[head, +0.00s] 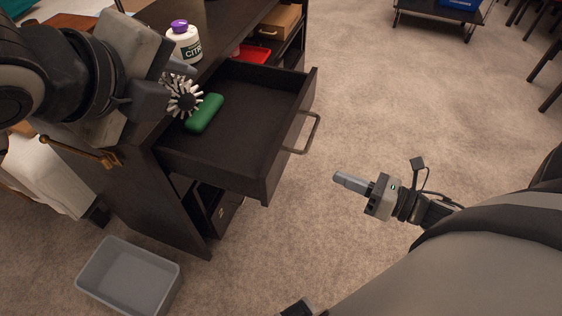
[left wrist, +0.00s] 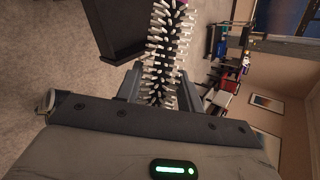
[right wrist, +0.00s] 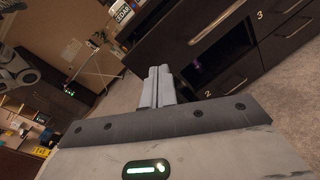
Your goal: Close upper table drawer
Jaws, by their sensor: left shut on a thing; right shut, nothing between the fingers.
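The upper table drawer (head: 238,90) is pulled well out of the dark table in the head view, its metal handle (head: 304,134) on the front. A green rounded object (head: 205,113) lies inside it. My left gripper (head: 170,84) is over the drawer's left side and shut on a white-bristled brush (head: 186,101). The brush also shows between the fingers in the left wrist view (left wrist: 165,60). My right gripper (head: 352,182) is shut and empty, in front of the drawer and to the right of its handle, apart from it. It also shows in the right wrist view (right wrist: 158,86).
A white bottle with a purple cap (head: 185,42) stands on the tabletop. Behind the open drawer are a red tray (head: 253,54) and a brown box (head: 279,20). A grey bin (head: 128,277) stands on the floor at lower left.

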